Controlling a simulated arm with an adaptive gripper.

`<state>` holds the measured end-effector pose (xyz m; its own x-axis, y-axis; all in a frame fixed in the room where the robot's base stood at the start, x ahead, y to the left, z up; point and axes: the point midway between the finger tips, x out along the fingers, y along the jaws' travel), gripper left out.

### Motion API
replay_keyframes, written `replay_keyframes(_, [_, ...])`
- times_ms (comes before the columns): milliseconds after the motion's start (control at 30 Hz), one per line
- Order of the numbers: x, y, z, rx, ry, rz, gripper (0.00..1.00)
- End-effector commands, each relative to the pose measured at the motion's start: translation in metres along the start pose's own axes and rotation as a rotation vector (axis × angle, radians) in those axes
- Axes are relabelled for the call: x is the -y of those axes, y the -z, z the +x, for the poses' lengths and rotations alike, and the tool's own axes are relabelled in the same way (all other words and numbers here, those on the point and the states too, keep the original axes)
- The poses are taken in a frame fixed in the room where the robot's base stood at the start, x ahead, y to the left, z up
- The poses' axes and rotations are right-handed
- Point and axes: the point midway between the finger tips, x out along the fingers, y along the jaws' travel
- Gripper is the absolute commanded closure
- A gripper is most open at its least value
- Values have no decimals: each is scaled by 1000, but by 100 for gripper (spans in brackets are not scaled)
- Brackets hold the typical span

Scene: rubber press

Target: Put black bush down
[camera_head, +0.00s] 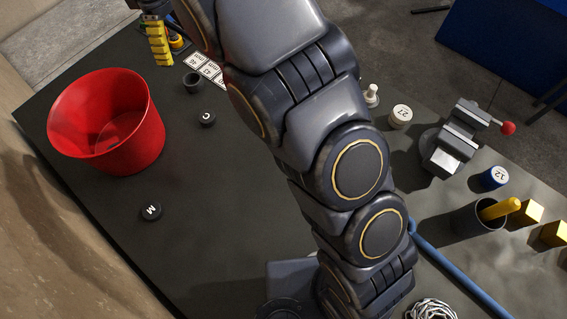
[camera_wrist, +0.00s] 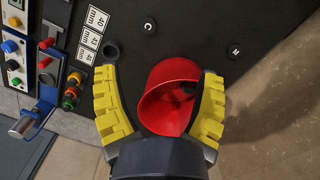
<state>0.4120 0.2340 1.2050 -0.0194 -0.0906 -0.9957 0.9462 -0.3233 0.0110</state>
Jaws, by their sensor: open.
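The black bush (camera_head: 193,82), a short hollow black cylinder, stands upright on the dark table beside the white size cards. It also shows in the wrist view (camera_wrist: 111,51), just beyond the tip of the left yellow finger. My gripper (camera_wrist: 158,73) is open with nothing between its fingers. In the head view one yellow finger (camera_head: 158,42) shows at the top left, up and left of the bush and apart from it in the picture. My arm hides the middle of the table in the head view.
A red bucket (camera_head: 140,150) stands at the table's left; a dark patch shows inside. Black discs marked C (camera_head: 207,119) and M (camera_head: 150,212) lie near it. Size cards (camera_head: 203,66) lie beside the bush. A control panel (camera_wrist: 30,60) stands left in the wrist view. A vise (camera_head: 452,140) stands right.

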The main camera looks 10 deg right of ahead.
Motion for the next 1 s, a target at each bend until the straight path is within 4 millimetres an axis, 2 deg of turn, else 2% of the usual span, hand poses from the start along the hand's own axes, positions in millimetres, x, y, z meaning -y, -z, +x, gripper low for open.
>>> replay_keyframes(33, [0,-30,-11,4,7,86,31])
replay_keyframes(100, [4,-67,-20,11,20,202,31])
replay_keyframes(267, [28,-148,-33,20,47,465,31])
replay_keyframes(400, [66,-211,-33,33,80,687,31])
replay_keyframes(500, [98,-248,-28,34,100,840,31])
replay_keyframes(600, [135,-279,-20,40,120,981,31])
replay_keyframes(733, [172,-305,-7,48,129,1127,31])
replay_keyframes(900, [199,-318,5,56,145,1226,31])
replay_keyframes(1000, [203,-320,7,56,147,1243,31])
